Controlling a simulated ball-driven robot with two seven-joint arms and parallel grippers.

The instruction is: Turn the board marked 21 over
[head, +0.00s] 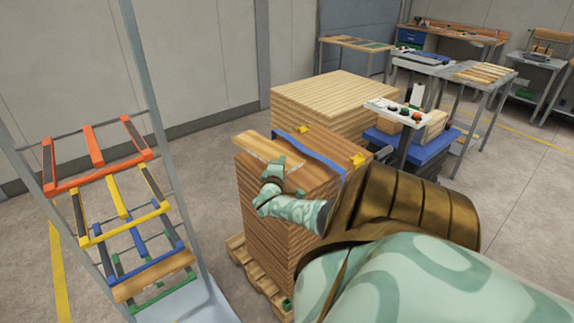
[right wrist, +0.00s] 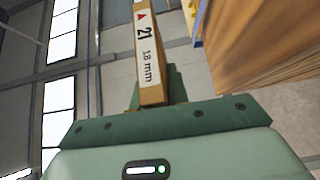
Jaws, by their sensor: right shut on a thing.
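The board marked 21 (right wrist: 148,55) shows its narrow edge in the right wrist view, with a red triangle and "18 mm" on the label. In the head view it is a light wooden board (head: 258,147) at the near left top of the tall brown stack (head: 268,210). My right gripper (head: 271,172) is shut on the board's near edge; the jaws also show in the right wrist view (right wrist: 165,90). I cannot tell whether the board touches the stack. Its underside is hidden. My left gripper is not in view.
A rack (head: 92,188) with orange, yellow, blue and green shelves stands at left, a board (head: 150,279) low in it. A blue strip (head: 308,153) with yellow blocks crosses the stack. A pale stack (head: 325,100) and a button panel (head: 395,111) stand behind.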

